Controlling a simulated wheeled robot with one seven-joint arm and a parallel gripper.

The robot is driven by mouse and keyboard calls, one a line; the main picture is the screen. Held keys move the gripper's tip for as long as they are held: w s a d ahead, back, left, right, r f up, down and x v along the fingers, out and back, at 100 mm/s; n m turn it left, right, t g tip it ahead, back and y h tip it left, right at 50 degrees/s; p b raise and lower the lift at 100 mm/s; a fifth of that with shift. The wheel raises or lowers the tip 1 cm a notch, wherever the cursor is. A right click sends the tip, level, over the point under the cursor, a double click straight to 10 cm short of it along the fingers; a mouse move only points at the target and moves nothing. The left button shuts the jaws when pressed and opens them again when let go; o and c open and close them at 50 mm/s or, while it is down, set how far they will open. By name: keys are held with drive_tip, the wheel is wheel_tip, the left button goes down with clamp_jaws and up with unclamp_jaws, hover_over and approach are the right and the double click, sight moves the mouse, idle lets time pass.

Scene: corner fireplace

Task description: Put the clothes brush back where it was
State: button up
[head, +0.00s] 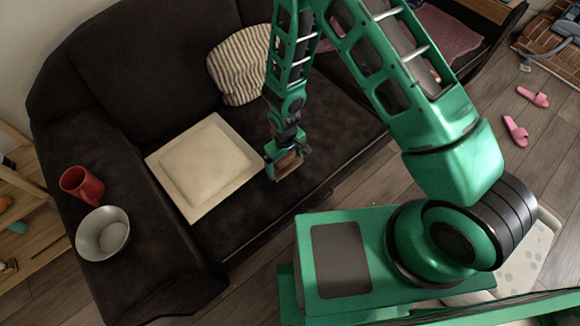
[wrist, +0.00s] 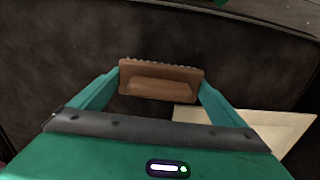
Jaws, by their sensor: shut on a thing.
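The clothes brush (wrist: 161,90) is a brown wooden block with a row of bristles along its far edge. My gripper (wrist: 160,88) is shut on it, one finger at each end. In the head view the brush (head: 288,163) hangs in my gripper (head: 287,165) at the front part of the dark sofa seat, just right of a cream square tray (head: 163,158). I cannot tell whether the brush touches the seat.
A red mug (head: 82,185) and a metal bowl (head: 103,233) stand on the sofa's left arm. A striped cushion (head: 238,70) leans on the backrest. The sofa seat (head: 335,130) is bare right of my gripper. Pink slippers (head: 515,130) lie on the floor.

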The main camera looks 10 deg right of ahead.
sight(286, 168)
drive_tip(key=shift+f, duration=1.95)
drive_tip(key=o, duration=0.8)
drive_tip(key=shift+f, duration=0.15)
drive_tip(key=shift+o, duration=0.2)
wheel_tip(286, 168, up, 12)
drive_tip(key=shift+r, duration=0.15)
